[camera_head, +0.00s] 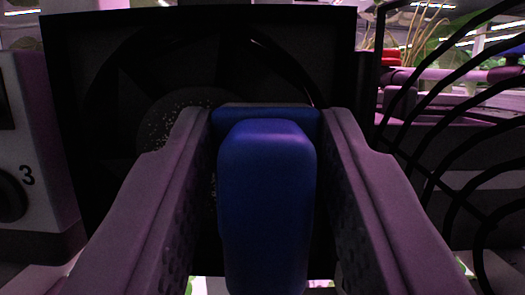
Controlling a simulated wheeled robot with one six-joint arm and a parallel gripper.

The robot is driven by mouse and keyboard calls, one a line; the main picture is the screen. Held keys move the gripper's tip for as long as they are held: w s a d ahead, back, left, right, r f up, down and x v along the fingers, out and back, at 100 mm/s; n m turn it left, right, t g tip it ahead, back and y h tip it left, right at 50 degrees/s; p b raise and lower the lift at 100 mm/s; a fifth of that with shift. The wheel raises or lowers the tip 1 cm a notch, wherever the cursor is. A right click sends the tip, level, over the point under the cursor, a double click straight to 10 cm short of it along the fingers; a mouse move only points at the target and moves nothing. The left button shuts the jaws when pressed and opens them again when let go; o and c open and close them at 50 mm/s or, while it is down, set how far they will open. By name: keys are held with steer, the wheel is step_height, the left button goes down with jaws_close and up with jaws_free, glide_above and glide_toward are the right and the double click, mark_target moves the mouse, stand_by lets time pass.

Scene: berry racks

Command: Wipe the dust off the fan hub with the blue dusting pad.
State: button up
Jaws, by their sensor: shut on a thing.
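My gripper (267,125) is shut on the blue dusting pad (267,180), with one finger on each side of its handle. The pad's wide blue head shows at the fingertips, in front of the dark fan. The fan hub (165,115) is a dark disc with pale dust specks, seen to the left of the pad. The pad and the left finger hide much of the hub. I cannot tell whether the pad touches it. The fan sits in a black square frame (75,60).
A pale unit (45,120) marked 3 with a dark knob stands at the left. A black wire guard (455,110) with curved bars stands at the right, close to the right finger. Behind it are a pink rail, a red item and green plants.

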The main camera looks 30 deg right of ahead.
mark_target(134, 111)
steer(key=shift+w+a, duration=0.55)
steer(key=shift+a, duration=0.3)
steer(key=shift+w+a, duration=0.5)
steer(key=shift+a, duration=0.3)
steer(key=shift+w+a, duration=0.55)
steer(key=shift+a, duration=0.3)
steer(key=shift+d, duration=0.15)
steer(key=shift+s+d, duration=0.55)
steer(key=shift+d, duration=0.25)
steer(key=shift+s+d, duration=0.5)
steer(key=shift+d, duration=0.35)
steer(key=shift+s+d, duration=0.55)
steer(key=shift+d, duration=0.25)
steer(key=shift+w, duration=0.1)
